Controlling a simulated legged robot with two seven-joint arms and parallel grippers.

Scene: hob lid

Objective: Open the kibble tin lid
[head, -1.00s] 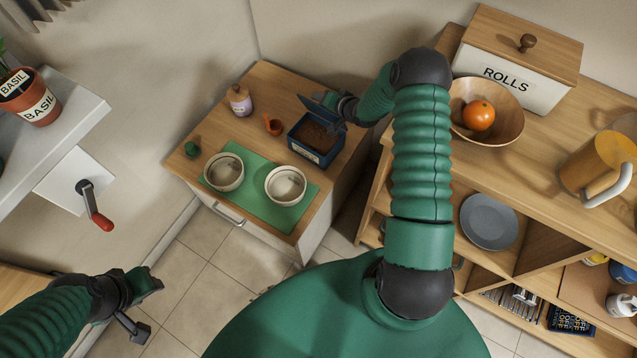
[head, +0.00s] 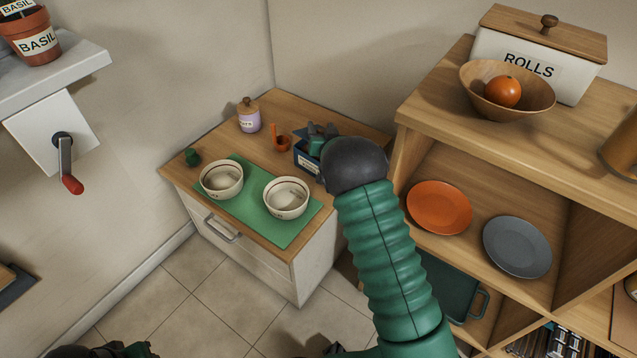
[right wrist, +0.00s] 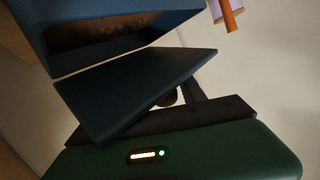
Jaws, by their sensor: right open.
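The kibble tin (head: 304,158) is a dark blue box at the back of the low cabinet, mostly hidden behind my right arm in the head view. In the right wrist view the tin (right wrist: 95,20) shows brown kibble inside. Its flat blue lid (right wrist: 140,92) stands swung open from the tin's edge. My right gripper (head: 321,131) is open at the tin's lid side; its dark parts (right wrist: 187,95) lie just behind the lid, and I cannot tell whether they touch it. My left gripper (head: 125,349) is barely in view at the bottom edge, its jaws unclear.
An orange scoop (head: 281,142) and a lilac jar (head: 249,117) stand left of the tin. Two bowls (head: 221,179) (head: 286,197) sit on a green mat (head: 250,222) in front. A shelf unit (head: 560,225) rises close on the right.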

